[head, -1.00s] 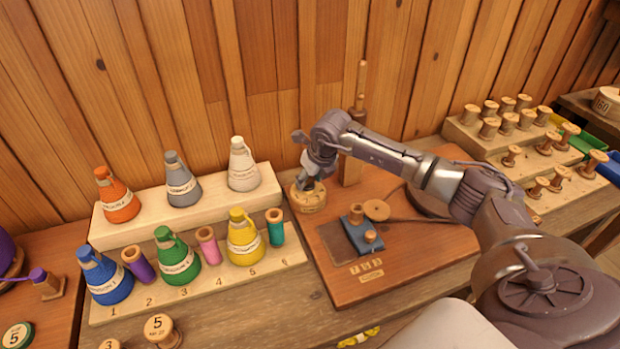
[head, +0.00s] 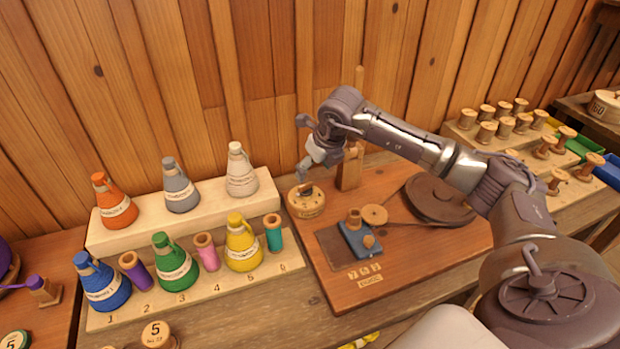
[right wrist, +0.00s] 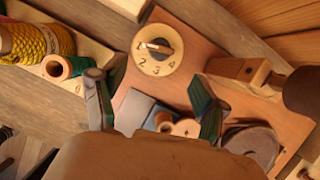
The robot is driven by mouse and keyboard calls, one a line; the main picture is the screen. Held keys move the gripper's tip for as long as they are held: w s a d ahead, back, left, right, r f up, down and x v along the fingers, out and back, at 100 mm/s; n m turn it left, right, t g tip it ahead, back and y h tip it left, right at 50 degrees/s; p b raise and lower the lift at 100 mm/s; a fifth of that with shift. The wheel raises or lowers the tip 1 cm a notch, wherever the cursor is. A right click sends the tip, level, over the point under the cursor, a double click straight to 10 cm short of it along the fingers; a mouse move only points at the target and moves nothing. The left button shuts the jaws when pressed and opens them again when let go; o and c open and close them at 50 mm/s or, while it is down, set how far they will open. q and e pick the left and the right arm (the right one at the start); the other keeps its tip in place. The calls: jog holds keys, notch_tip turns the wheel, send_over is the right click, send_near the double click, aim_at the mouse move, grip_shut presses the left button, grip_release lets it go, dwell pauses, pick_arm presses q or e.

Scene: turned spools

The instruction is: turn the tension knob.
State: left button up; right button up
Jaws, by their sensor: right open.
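The tension knob is a round pale wooden dial (head: 306,200) at the back left corner of the brown board (head: 400,275). In the right wrist view the dial (right wrist: 158,62) shows the numbers 1 to 4 and a dark grip bar whose light mark points left, towards 1. My right gripper (head: 304,170) is above the dial and apart from it. In the right wrist view its two fingers (right wrist: 152,100) are spread wide with nothing between them. My left gripper is not in view.
The board also carries a wooden post (head: 349,168), a blue block (head: 359,243) with small spools, and a dark wheel (head: 438,200) with a cord. Coloured cones of thread (head: 242,247) stand on a stepped rack at left. Several bare spools (head: 486,132) stand at right.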

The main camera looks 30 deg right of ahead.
jog(key=v, duration=0.4)
dwell(0.6)
